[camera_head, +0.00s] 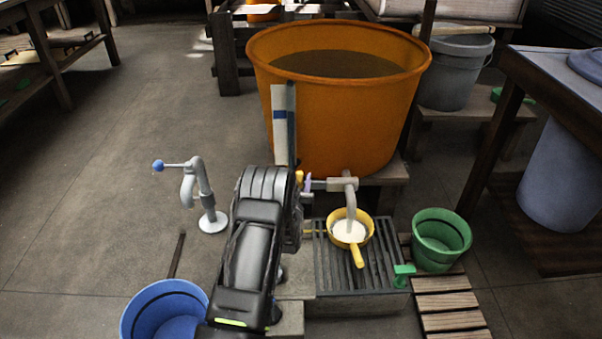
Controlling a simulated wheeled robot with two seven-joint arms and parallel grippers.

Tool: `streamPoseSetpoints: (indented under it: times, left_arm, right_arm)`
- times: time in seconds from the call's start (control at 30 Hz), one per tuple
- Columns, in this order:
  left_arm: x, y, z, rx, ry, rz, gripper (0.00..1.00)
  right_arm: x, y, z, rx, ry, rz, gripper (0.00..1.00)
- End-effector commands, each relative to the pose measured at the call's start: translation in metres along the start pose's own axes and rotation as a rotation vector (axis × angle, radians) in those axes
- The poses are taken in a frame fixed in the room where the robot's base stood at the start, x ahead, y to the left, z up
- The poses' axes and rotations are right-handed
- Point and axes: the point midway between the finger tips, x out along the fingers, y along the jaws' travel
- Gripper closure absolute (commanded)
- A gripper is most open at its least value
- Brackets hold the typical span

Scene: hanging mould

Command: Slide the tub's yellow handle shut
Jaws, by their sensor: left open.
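The large orange tub (335,125) stands at the centre back, with dark contents inside. A grey pipe and spout (348,190) come out of its lower front. A small part of the yellow handle (299,177) shows beside this pipe; the rest is hidden behind my left arm. My left gripper (300,190) is at the pipe, close to the handle. It is open, but its fingers are mostly hidden, so I cannot tell whether they touch the handle. My right gripper is out of view.
A yellow ladle (357,253) with white contents sits under the spout on a dark grate (375,270). A green bucket (441,240) stands to the right, a blue bucket (165,311) at lower left. A grey stand with a blue knob (205,195) is left of my arm.

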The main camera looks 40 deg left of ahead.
Motion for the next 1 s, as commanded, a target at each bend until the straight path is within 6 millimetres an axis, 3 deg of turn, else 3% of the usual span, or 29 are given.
streamPoseSetpoints:
  times: [0.3, 0.63, 1.0]
  left_arm:
    - [0.043, 0.0, 0.003, 0.0, 0.001, 0.0, 0.57]
    - [0.048, 0.0, 0.001, 0.0, -0.001, 0.0, 0.57]
    - [0.048, 0.0, 0.001, 0.0, -0.001, 0.0, 0.86]
  right_arm:
    - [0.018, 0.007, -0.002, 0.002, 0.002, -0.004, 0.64]
    - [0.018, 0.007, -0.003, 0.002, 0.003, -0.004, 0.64]
    - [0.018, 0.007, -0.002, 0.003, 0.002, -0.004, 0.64]
